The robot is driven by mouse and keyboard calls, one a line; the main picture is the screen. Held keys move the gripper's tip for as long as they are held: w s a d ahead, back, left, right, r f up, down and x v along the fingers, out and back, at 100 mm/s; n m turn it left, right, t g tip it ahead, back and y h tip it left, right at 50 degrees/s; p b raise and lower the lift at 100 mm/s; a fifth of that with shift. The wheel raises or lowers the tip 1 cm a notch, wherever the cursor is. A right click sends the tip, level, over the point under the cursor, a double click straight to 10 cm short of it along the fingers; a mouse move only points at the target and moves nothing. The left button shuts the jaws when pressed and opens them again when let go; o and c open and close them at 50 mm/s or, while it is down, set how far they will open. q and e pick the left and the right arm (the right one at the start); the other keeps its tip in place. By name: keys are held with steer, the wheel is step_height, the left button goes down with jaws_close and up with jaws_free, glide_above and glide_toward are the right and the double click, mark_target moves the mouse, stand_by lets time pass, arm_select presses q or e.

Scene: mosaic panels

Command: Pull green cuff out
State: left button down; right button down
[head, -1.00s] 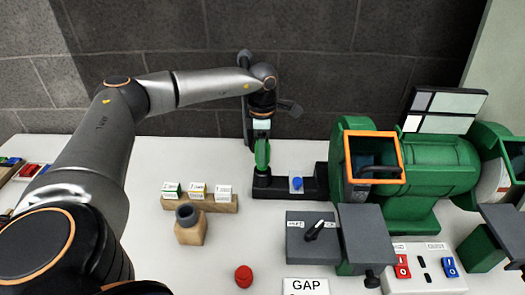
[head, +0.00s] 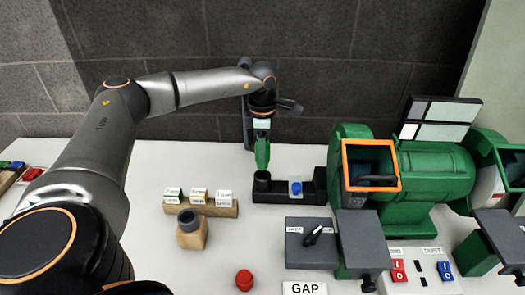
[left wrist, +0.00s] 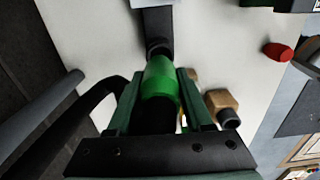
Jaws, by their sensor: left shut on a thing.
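The green cuff (left wrist: 160,78) is a bright green, slightly tapered ring between the two fingers of my left gripper (left wrist: 160,95), seen in the left wrist view. A black part shows at its near end and the black fixture (left wrist: 155,25) lies beyond its far end. In the head view my left gripper (head: 262,158) points down, shut on the cuff, right above the left end of the black fixture (head: 282,196). Whether the cuff still touches the fixture is hard to tell. My right gripper is not in view.
A blue button (head: 295,188) sits on the fixture. A green grinder (head: 430,170) with an orange-framed guard stands right.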

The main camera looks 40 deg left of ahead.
arm_select(q)
steer(key=shift+r+p, duration=1.25)
steer(key=shift+r, duration=0.3)
steer(key=shift+r+p, duration=1.05)
steer(key=shift+r, duration=0.35)
